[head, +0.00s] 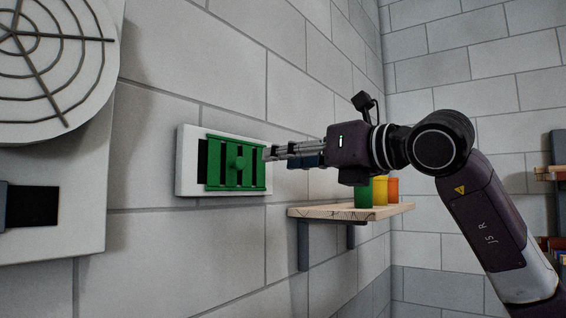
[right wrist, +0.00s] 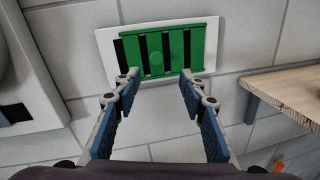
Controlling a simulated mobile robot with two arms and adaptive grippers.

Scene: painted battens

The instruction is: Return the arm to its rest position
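My right gripper (head: 272,152) is in front of a green slatted cover (head: 237,165) with a round knob, set on a white plate (head: 185,165) on the block wall. In the right wrist view the gripper's two blue-padded fingers (right wrist: 158,88) are spread apart with nothing between them. The green cover (right wrist: 165,52) lies just beyond the fingertips there. Dark gaps show between its slats and at its left side. Whether a fingertip touches the cover I cannot tell. My left gripper is not in view.
A wooden shelf (head: 335,211) on brackets juts from the wall below my right arm. Green (head: 365,196), yellow (head: 380,190) and orange (head: 393,189) containers stand on it. A white unit with a round fan grille (head: 40,55) is at the left. More shelving stands at the far right.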

